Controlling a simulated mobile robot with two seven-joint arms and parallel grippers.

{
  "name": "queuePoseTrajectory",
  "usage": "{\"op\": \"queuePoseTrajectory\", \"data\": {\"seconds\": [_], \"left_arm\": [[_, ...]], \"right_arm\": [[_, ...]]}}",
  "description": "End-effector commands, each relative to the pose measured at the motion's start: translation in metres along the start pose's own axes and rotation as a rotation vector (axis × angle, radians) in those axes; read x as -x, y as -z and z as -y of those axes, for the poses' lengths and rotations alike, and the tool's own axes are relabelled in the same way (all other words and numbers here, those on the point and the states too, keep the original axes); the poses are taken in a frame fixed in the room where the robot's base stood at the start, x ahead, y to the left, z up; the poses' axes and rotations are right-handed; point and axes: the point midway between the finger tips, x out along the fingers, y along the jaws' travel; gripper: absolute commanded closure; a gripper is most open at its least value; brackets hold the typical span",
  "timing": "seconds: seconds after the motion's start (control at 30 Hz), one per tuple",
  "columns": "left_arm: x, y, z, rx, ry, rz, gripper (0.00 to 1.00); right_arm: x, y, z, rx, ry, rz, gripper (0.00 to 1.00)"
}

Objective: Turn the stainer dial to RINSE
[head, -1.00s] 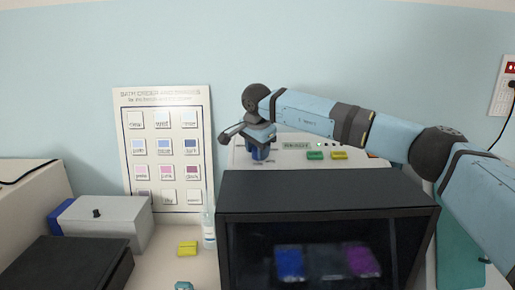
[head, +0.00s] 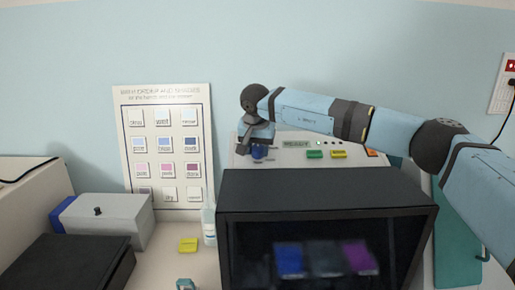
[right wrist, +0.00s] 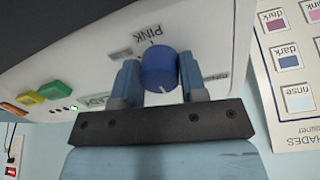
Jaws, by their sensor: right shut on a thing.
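The stainer dial is a round blue knob (right wrist: 160,70) on the white sloped panel (right wrist: 75,55) of the stainer; it also shows in the head view (head: 259,154). My right gripper (right wrist: 158,82) is shut on the dial, one finger on each side. It also shows in the head view (head: 257,146), above the dial. A white mark on the dial faces the gripper's palm in the right wrist view. A PINK label (right wrist: 157,33) is on the far side of the dial. Another label (right wrist: 216,77) is partly hidden behind the right-hand finger. My left gripper is out of view.
The panel carries a small display (head: 297,144), a green button (head: 314,154) and a yellow button (head: 338,154). A dark-framed box (head: 320,190) stands in front. A chart of shades (head: 180,105) leans on the wall. A clear bottle (head: 209,225) and yellow block (head: 188,245) are at left.

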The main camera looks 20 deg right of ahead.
Motion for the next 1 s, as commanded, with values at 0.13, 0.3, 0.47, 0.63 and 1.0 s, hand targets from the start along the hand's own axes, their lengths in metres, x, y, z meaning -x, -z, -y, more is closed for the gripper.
{"op": "queuePoseTrajectory", "data": {"seconds": [0.13,0.3,0.47,0.63,1.0], "left_arm": [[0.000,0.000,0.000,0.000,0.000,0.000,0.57],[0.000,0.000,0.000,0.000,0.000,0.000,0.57],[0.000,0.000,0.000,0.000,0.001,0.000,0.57],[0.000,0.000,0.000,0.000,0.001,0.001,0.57],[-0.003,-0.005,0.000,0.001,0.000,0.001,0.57]], "right_arm": [[0.002,0.002,0.000,0.008,0.001,-0.003,0.85],[0.002,0.001,0.000,0.009,0.001,-0.003,0.85],[0.002,0.001,0.000,0.009,0.001,-0.003,0.56],[0.001,0.001,0.000,0.009,0.001,-0.002,0.35],[0.015,0.000,0.000,0.009,0.002,-0.002,0.35]]}}
